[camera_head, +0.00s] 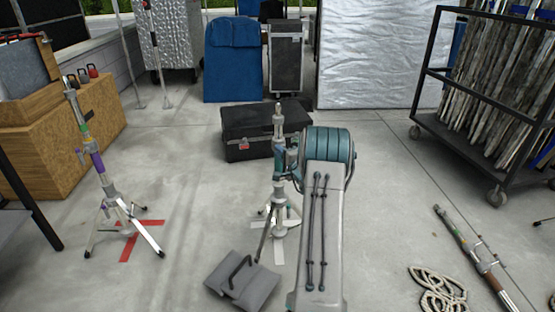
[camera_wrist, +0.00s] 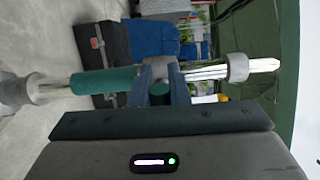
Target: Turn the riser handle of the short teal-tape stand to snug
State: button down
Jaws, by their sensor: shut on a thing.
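The short teal-tape stand (camera_head: 279,188) stands upright in the middle of the head view, partly behind my arm. Its column runs sideways across the wrist view, with the teal tape (camera_wrist: 103,80) left of my fingers and a bright metal riser tube (camera_wrist: 205,72) to the right. My gripper (camera_head: 292,160) is at the collar on the stand's right side. In the wrist view my gripper (camera_wrist: 160,92) is shut on the riser handle at the grey collar (camera_wrist: 160,70). The fingers hide most of the handle, so its turn angle cannot be told.
A black case (camera_head: 262,130) lies behind the stand. A grey sandbag (camera_head: 240,282) lies in front of it. A purple-tape stand (camera_head: 97,165) is at left over a red floor mark. A wheeled rack (camera_head: 480,95), rope (camera_head: 438,290) and a pole (camera_head: 470,250) are at right.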

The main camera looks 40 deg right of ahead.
jog(key=shift+a+f, duration=0.15)
dwell(0.3)
jog(key=c, duration=1.4)
grip_release()
jog(key=shift+w, duration=0.1)
jog(key=s+p, duration=0.1)
jog(key=s, duration=0.3)
jog(key=s+a+p, duration=0.1)
jog(key=s, duration=0.4)
jog(key=s+p, duration=0.1)
jog(key=s, duration=0.4)
jog(key=shift+a, duration=0.15)
jog(key=shift+w+a, duration=0.1)
